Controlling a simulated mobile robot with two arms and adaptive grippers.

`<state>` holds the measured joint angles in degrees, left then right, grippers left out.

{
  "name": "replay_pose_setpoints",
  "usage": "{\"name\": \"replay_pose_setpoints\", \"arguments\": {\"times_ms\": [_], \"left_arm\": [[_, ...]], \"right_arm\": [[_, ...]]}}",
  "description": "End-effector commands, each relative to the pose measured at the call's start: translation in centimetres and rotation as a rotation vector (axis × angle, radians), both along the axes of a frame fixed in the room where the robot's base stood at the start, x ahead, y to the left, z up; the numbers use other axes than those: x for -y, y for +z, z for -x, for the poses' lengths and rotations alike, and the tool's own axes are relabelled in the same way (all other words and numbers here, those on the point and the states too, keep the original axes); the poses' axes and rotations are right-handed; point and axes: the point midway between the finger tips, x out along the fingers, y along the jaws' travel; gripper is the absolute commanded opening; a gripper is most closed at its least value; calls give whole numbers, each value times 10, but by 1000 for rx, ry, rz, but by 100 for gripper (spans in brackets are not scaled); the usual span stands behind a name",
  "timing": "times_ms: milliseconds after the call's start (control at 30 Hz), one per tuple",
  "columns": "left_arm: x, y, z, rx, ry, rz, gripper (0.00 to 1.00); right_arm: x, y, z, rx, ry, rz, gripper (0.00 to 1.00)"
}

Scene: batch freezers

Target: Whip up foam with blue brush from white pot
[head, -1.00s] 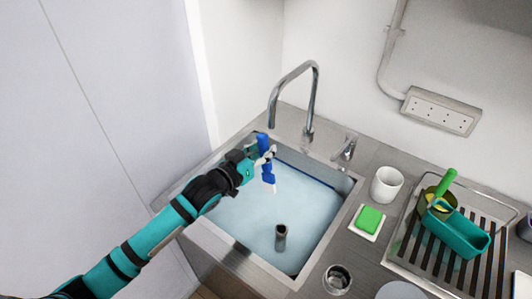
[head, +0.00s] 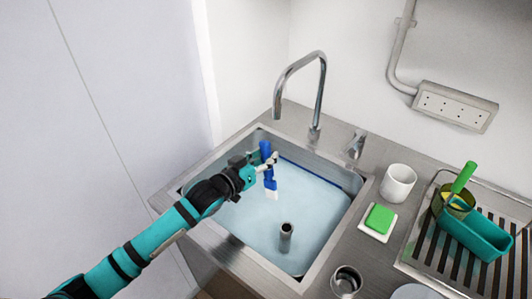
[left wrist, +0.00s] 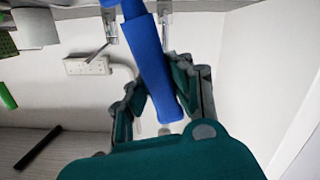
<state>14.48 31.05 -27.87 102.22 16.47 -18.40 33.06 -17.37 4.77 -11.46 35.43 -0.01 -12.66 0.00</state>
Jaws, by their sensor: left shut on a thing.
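The blue brush (head: 270,183) has a blue handle and white bristles at its lower end. My left gripper (head: 266,163) is shut on its handle and holds it nearly upright, bristles down, over the back left of the sink basin. I cannot tell whether the bristles touch the liquid. The left wrist view shows the blue handle (left wrist: 152,65) between the fingers of the gripper (left wrist: 160,95). The white pot (head: 397,187) stands upright on the counter right of the sink, apart from the brush; its inside is mostly hidden. My right gripper is not in view.
The sink (head: 320,237) holds pale blue liquid with a metal standpipe (head: 286,238) rising from it. A tall faucet (head: 322,90) arches behind. Right of the sink are a green sponge (head: 379,217), a metal cup (head: 345,283) and a drying rack (head: 415,253) with a teal container (head: 475,234).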

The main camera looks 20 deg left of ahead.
Motion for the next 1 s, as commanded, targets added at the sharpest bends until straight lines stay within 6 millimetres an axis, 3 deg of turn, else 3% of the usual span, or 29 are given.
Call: {"name": "replay_pose_setpoints", "arguments": {"times_ms": [1000], "left_arm": [[15, -81, 19, -1, 1, 1, 0]], "right_arm": [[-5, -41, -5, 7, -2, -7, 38]]}}
